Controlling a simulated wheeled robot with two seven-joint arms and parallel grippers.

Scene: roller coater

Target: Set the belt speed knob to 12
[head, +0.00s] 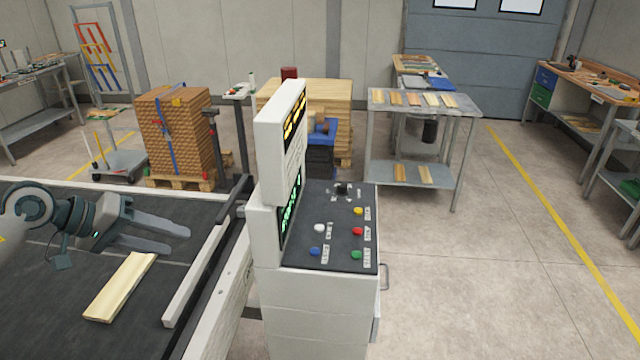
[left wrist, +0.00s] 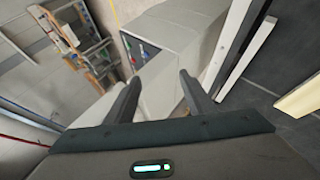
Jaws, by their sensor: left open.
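The control console (head: 275,230) stands right of the belt, with a dark sloping panel (head: 325,258). A black knob (head: 342,189) sits at the panel's far end; its pointer and scale are too small to read. My left gripper (head: 178,240) is open and empty above the belt, left of the console and well apart from the knob. In the left wrist view its two fingers (left wrist: 160,78) are spread, with the console (left wrist: 175,35) beyond them. My right gripper is in neither view.
White, blue, yellow, red and green buttons (head: 358,231) share the panel. A wooden board (head: 121,287) lies on the dark belt (head: 50,300). A rail (head: 210,260) and the console's tall upper display (head: 280,130) stand between my left gripper and the panel.

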